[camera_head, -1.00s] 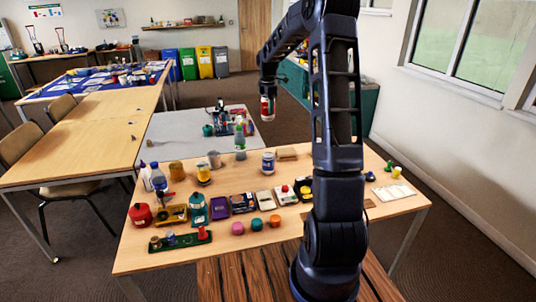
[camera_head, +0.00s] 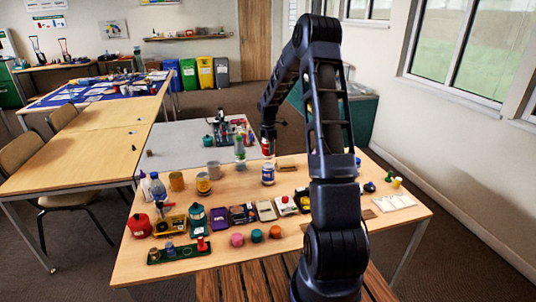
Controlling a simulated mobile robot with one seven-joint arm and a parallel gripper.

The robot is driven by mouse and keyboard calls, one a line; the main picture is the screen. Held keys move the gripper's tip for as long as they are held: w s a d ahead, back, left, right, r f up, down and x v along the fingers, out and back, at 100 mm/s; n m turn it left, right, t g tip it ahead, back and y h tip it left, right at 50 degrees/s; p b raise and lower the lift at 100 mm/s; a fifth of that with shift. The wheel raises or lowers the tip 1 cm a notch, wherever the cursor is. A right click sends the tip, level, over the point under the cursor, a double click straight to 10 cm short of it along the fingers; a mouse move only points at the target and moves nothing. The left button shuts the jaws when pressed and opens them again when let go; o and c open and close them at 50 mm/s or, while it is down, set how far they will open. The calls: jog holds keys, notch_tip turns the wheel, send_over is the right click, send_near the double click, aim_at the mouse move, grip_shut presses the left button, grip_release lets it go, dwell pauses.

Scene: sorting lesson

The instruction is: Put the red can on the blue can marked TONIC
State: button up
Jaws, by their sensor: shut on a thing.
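A red can (camera_head: 267,147) hangs from my gripper (camera_head: 268,136), which is shut on its upper part and points down. A blue can (camera_head: 268,175) with a pale band stands upright on the wooden table, right below the red can in the picture. Its marking is too small to read. The red can's lower end is close to the blue can's top; I cannot tell whether they touch or how they line up in depth.
The table (camera_head: 215,262) is crowded. A grey cup (camera_head: 213,168), a yellow-labelled can (camera_head: 203,184), a blue bottle (camera_head: 158,187) and a red canister (camera_head: 139,226) stand left. A purple box (camera_head: 220,219) lies in front. A white tray (camera_head: 394,203) lies right.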

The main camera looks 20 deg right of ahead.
jog(key=shift+f, duration=2)
jog(key=shift+f, duration=0.1)
jog(key=o, duration=0.9)
jog(key=shift+o, duration=0.2)
